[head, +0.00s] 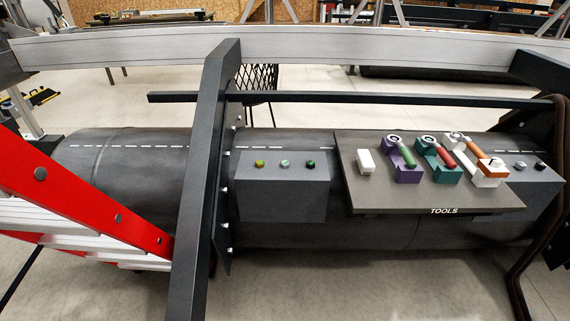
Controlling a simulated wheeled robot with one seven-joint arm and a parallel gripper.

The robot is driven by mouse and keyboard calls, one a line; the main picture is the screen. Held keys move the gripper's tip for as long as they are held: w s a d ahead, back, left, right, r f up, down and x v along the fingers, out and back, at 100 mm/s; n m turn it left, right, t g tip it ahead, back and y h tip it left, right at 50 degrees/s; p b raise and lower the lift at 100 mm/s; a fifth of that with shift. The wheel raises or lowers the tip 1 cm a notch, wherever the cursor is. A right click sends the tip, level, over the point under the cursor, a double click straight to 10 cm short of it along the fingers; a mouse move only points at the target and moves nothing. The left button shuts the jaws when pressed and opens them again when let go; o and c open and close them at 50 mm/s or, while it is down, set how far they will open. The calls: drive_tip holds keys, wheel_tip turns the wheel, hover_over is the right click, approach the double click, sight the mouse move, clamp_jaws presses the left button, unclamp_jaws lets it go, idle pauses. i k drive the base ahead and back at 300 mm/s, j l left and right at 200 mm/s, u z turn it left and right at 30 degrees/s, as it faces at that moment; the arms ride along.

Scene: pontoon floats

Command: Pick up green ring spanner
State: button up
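A ring spanner with a green handle (409,156) rests in a purple holder (407,176) on the grey tool board marked TOOLS (375,197). Its silver ring end (392,140) points up and to the left, toward the back of the board. My gripper is not in view.
Right of it a red-handled tool (446,157) sits in a teal holder (445,176), then an orange and white holder (487,168) with a silver-ringed tool. A small white block (366,161) lies left. A dark upright post (208,160) and a button box (283,190) stand further left.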

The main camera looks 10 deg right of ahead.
sight(410, 160)
drive_tip(key=u, duration=0.3)
drive_tip(key=i+l+u, duration=0.15)
drive_tip(key=l+u, duration=0.55)
drive_tip(key=l, duration=0.25)
drive_tip(key=i+l+u, duration=0.1)
drive_tip(key=l, duration=0.75)
drive_tip(key=i+l, duration=0.1)
drive_tip(key=l, duration=0.8)
drive_tip(key=u, duration=0.05)
